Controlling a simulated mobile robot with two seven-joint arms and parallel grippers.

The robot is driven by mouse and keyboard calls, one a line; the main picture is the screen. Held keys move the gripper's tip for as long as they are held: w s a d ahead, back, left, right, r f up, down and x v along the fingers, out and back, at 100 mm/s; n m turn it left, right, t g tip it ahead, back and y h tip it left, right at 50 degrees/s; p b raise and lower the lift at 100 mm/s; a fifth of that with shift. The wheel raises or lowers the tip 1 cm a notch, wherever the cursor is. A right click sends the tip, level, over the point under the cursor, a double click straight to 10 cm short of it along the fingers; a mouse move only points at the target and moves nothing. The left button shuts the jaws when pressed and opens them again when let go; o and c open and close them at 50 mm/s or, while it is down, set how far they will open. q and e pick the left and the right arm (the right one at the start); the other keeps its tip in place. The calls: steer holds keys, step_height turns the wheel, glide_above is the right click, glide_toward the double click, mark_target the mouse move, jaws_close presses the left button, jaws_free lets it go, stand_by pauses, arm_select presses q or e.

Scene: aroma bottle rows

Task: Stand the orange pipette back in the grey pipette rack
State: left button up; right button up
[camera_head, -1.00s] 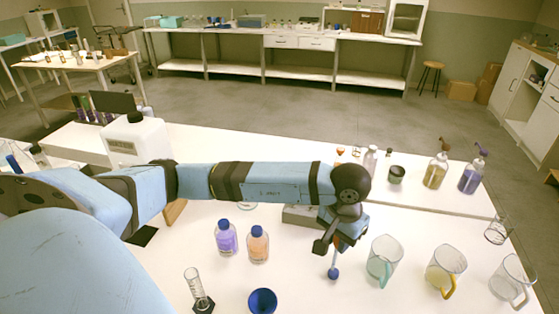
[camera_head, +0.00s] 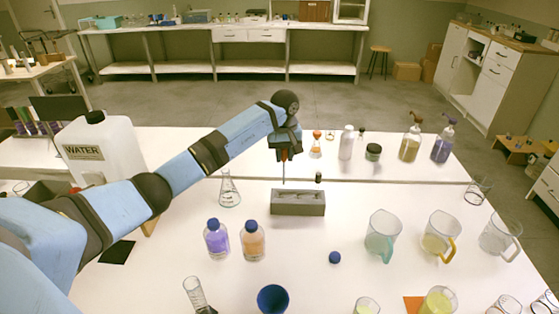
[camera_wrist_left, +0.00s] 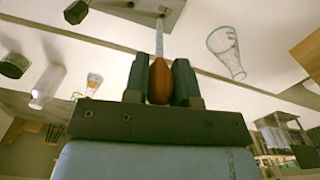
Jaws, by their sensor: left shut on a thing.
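My left gripper (camera_head: 286,152) is shut on the orange pipette (camera_head: 284,154), seen also in the left wrist view (camera_wrist_left: 160,82) between the two dark fingers. The pipette hangs about upright, its thin pale tip pointing down. The grey pipette rack (camera_head: 298,208) is a low block on the white table. In the head view the tip ends just above the rack's back edge; I cannot tell the exact gap. In the left wrist view part of the rack (camera_wrist_left: 140,10) shows beyond the tip. My right gripper is not in view.
A conical flask (camera_head: 229,192) stands left of the rack, and a small black cylinder (camera_head: 319,177) behind it. Purple (camera_head: 216,240) and orange (camera_head: 252,242) bottles stand in front left. A blue ball-like thing (camera_head: 334,257) and a jug (camera_head: 382,237) are at right.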

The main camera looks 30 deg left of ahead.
arm_select(q)
steer(key=shift+w+a+f+n, duration=0.25)
steer(key=shift+a+f, duration=0.05)
steer(key=shift+a, duration=0.25)
steer(key=shift+w+a+f+n, duration=0.25)
steer(key=shift+a, duration=0.3)
step_height(320, 180, down, 4)
steer(key=b, duration=0.2)
steer(key=shift+b, duration=0.3)
